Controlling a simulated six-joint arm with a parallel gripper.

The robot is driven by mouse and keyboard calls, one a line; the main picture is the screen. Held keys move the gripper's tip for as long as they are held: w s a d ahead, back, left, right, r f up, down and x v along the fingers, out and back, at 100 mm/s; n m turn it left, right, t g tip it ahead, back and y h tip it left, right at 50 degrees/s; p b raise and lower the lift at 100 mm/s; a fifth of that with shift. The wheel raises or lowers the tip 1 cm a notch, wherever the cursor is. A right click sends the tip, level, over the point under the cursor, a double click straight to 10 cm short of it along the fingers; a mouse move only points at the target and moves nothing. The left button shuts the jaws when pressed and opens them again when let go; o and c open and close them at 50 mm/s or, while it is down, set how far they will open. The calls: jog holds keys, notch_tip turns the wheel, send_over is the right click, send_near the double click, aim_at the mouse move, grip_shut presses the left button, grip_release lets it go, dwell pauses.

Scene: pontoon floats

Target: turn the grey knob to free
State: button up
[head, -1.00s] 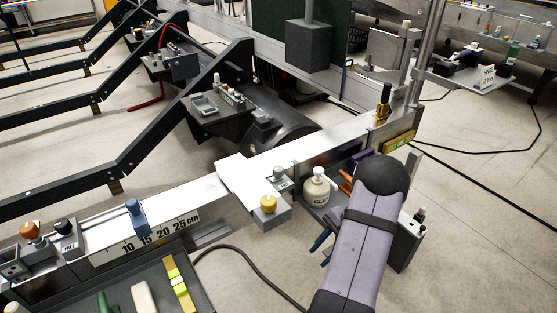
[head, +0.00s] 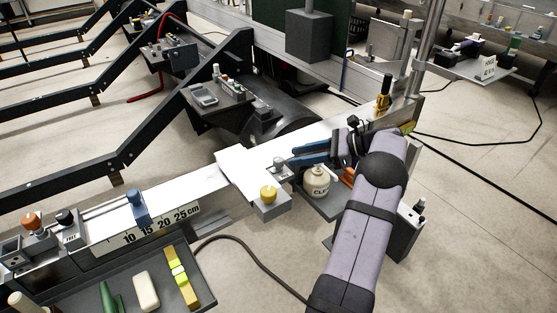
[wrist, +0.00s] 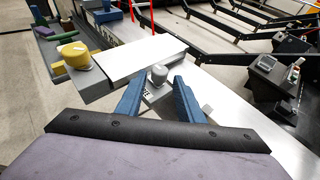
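The grey knob (wrist: 158,74) is a small rounded cap on a grey base. In the wrist view it shows between the two blue fingertips, with a gap on each side. Part of a label is visible beside it, too small to read surely. In the head view the knob (head: 278,162) is on the beam by the white plate, just left of the fingertips. My gripper (head: 291,160) is open and empty, with its blue fingers pointing left along the beam. It also shows in the wrist view (wrist: 158,82). I cannot tell how far the knob lies beyond the tips.
A yellow knob (head: 268,193) on a grey block and the white plate (head: 246,172) are close by. A cream bottle (head: 317,181) stands below my gripper. A blue slider (head: 137,205) sits on the scale farther left. Dark trays with small items lie beyond the beam.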

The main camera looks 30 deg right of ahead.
aim_at(282, 159)
jog(key=shift+w+a, duration=0.1)
jog(key=p+x, duration=0.2)
jog(key=x, duration=0.3)
jog(key=shift+w+a+f+p, duration=0.1)
jog(key=shift+w+a+p, duration=0.05)
jog(key=shift+p, duration=0.2)
jog(key=shift+x, duration=0.85)
jog(key=shift+f, duration=0.1)
jog(key=c, duration=0.8)
